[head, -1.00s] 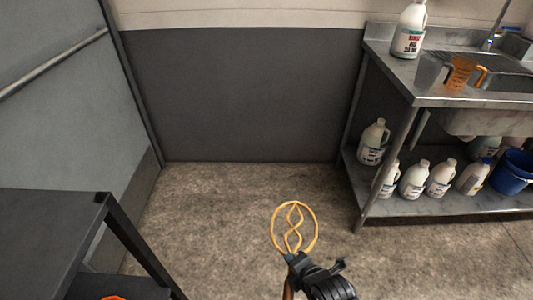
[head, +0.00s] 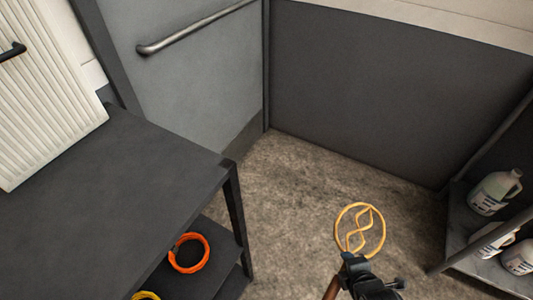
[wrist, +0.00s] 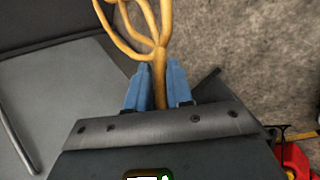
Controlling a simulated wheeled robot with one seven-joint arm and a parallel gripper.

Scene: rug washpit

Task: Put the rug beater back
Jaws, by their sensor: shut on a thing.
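The rug beater (head: 360,230) has a yellow-orange looped head and a brown handle. My gripper (head: 353,262) is shut on it at the neck, just below the loops, and holds it up in front of me over the floor. In the wrist view the beater's neck (wrist: 159,75) runs between the two blue fingertips of my gripper (wrist: 159,88). Part of the handle shows below my gripper in the head view; its end is out of the frame.
A dark table (head: 110,190) stands at the left, with an orange coil (head: 189,253) on its lower shelf. A white ribbed panel (head: 45,95) stands on top. At the right is a metal shelf (head: 470,250) with white jugs (head: 494,192). Bare floor (head: 300,180) lies between them.

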